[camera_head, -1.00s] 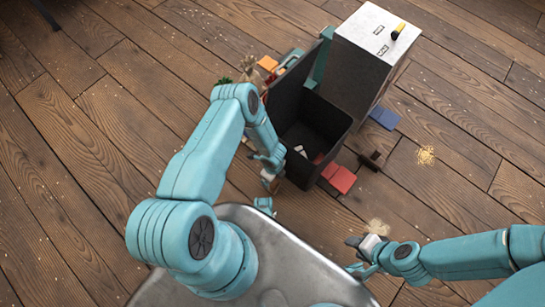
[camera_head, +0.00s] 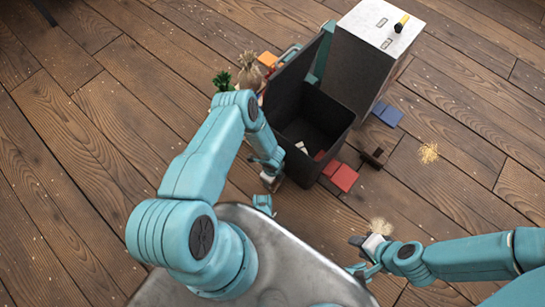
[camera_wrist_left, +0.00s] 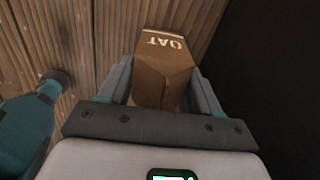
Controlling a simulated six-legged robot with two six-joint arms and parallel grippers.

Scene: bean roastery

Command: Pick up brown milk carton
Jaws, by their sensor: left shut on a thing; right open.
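The brown carton (camera_wrist_left: 163,80), marked "OAT" in white, stands between the two fingers of my left gripper (camera_wrist_left: 162,95) in the left wrist view. The fingers are shut on its sides. In the head view my left gripper (camera_head: 270,173) is at the left side of a dark open bin (camera_head: 312,128), and only a small bit of the carton shows under it. The carton's lower part is hidden. My right gripper (camera_head: 364,256) is open and empty near the front edge of my metal base, well away from the carton.
A pale-topped grey box (camera_head: 362,60) stands behind the bin. Red blocks (camera_head: 343,177), a dark brown item (camera_head: 374,157) and blue pieces (camera_head: 388,113) lie right of the bin. A green tuft (camera_head: 223,81) and an orange piece (camera_head: 267,59) are behind my left arm. The left floor is clear.

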